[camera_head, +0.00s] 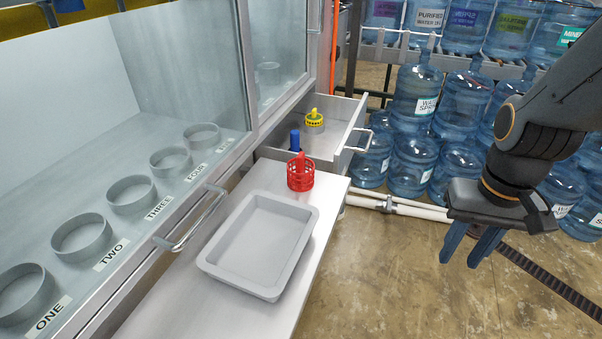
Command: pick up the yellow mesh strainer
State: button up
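The yellow mesh strainer (314,119) is a small round piece with an upright yellow knob. It is in the open drawer (349,118), toward the back right inside it. A blue object (295,140) stands in the same drawer, nearer and to the left. A red mesh strainer (300,173) stands on the bench just in front of the drawer. My gripper (474,248) is at the right, pointing down over the floor, well apart from the drawer. Its two blue fingers show a gap between them, with nothing held.
An empty grey tray (214,263) lies on the bench. A glass-fronted cabinet at the left holds numbered round holders (80,235) and has a bar handle (196,222). Racks of water jugs (416,90) stand behind. Floor between bench and my arm is clear.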

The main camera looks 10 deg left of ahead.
aim_at(314, 119)
jog(key=z, duration=0.15)
jog(key=i, duration=2.05)
jog(key=u, duration=0.65)
